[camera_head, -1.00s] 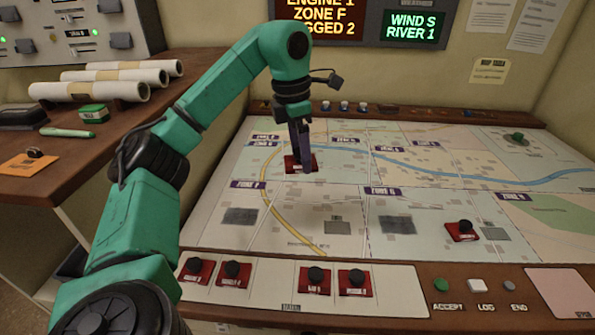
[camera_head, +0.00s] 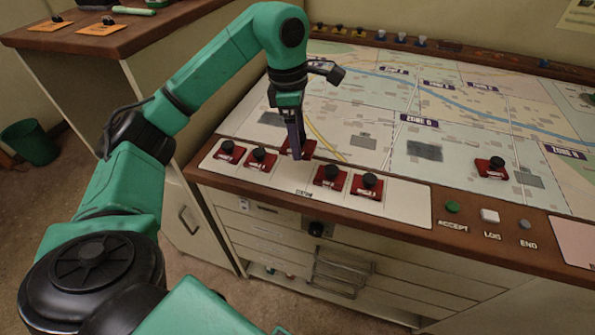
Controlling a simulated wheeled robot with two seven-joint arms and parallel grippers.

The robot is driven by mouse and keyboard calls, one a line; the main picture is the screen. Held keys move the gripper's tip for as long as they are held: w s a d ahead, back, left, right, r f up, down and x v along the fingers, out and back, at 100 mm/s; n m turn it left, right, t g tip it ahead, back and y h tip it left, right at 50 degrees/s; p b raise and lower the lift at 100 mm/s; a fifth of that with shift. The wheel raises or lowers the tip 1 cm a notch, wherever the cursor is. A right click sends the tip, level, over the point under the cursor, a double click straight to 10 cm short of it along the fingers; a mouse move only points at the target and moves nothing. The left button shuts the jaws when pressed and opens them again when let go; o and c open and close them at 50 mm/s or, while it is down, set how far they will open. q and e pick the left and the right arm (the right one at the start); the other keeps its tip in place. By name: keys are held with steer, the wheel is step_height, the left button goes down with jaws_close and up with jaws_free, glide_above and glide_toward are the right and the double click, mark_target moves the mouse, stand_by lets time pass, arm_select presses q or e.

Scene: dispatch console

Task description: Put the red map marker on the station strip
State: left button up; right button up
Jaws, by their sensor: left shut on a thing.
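A red map marker (camera_head: 307,149) with a red base is under my left gripper (camera_head: 297,152). The gripper is shut on it, with the fingers pointing down and covering its knob. It is at the back edge of the white station strip (camera_head: 409,203), over the gap between two pairs of red markers. I cannot tell whether its base touches the surface. On the strip stand red markers at the left (camera_head: 229,151) and (camera_head: 260,158), and at the right (camera_head: 330,177) and (camera_head: 368,186). My right gripper is not in view.
Another red marker (camera_head: 491,168) stands on the map (camera_head: 460,137) at the right. The accept button (camera_head: 452,207), log button (camera_head: 489,215) and end button (camera_head: 525,224) are right of the strip. A side counter (camera_head: 130,38) with orange cards is at the upper left.

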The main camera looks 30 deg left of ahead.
mark_target(300, 174)
arm_select(q)
step_height(300, 174, down, 8)
steer(key=shift+s+r, duration=0.1)
steer(key=shift+r, duration=0.1)
steer(key=shift+d, duration=0.1)
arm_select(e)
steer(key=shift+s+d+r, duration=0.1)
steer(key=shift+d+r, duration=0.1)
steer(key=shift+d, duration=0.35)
arm_select(q)
steer(key=shift+f, duration=0.25)
steer(key=o, duration=1.3)
steer(key=shift+r, duration=0.1)
steer(key=r, duration=0.4)
steer(key=a+r, duration=0.1)
steer(key=r, duration=0.3)
steer(key=r+p, duration=0.1)
steer(key=r, duration=0.3)
steer(key=shift+s+a+r, duration=0.15)
steer(key=shift+s, duration=0.2)
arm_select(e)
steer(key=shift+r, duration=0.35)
